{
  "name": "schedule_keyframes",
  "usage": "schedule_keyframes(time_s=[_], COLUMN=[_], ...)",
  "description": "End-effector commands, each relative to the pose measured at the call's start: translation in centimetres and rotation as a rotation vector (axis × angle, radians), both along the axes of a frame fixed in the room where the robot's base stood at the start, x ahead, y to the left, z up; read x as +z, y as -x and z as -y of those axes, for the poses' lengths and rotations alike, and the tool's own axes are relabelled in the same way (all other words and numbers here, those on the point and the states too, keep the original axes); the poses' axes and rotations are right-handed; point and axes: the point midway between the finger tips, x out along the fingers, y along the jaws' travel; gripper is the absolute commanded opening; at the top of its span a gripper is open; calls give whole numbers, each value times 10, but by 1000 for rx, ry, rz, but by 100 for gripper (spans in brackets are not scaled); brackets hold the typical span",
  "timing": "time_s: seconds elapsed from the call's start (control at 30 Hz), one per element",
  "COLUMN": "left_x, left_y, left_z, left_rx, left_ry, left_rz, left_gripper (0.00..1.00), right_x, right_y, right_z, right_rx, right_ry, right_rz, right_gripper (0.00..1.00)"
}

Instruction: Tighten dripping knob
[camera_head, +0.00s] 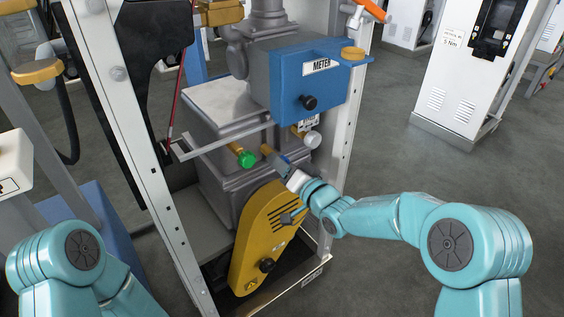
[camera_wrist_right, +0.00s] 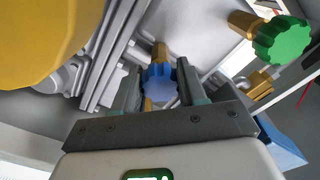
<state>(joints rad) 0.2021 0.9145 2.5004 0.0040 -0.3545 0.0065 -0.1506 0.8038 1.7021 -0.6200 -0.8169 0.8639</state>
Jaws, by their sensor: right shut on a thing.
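A blue knob (camera_wrist_right: 159,84) on a brass stem sits between the two fingers of my right gripper (camera_wrist_right: 160,90) in the right wrist view. The fingers touch it from both sides. In the head view my right gripper (camera_head: 283,163) reaches in from the right to the pipework in the dispenser frame, and it mostly hides the blue knob. A green knob (camera_head: 247,159) on a brass stem is to its left, apart from the gripper; it also shows in the right wrist view (camera_wrist_right: 281,38). My left gripper is out of view. I cannot make out any drip.
A blue meter box (camera_head: 305,88) hangs above my right gripper, with a grey knob (camera_head: 312,140) just below it. A yellow cover (camera_head: 260,235) stands below the gripper. White frame posts (camera_head: 347,130) flank the opening.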

Motion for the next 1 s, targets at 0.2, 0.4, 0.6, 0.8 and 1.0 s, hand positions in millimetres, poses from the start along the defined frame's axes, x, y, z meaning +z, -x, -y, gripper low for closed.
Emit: schedule_keyframes(time_s=[0.2, 0.4, 0.6, 0.8, 1.0], left_x=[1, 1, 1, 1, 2], left_y=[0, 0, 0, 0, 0], left_z=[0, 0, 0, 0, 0], left_rx=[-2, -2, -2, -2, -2], left_ry=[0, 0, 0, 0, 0], left_rz=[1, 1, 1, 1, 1], left_gripper=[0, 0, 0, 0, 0], right_x=[-7, -7, -7, -5, -2], right_y=[2, 3, 3, 2, 2], right_z=[-2, -3, -3, -2, 0], right_rx=[7, 7, 8, 6, 4], right_ry=[-20, -23, -22, -24, -26], right_rz=[-33, -34, -34, -30, -27], right_gripper=[11, 11, 11, 67, 67])
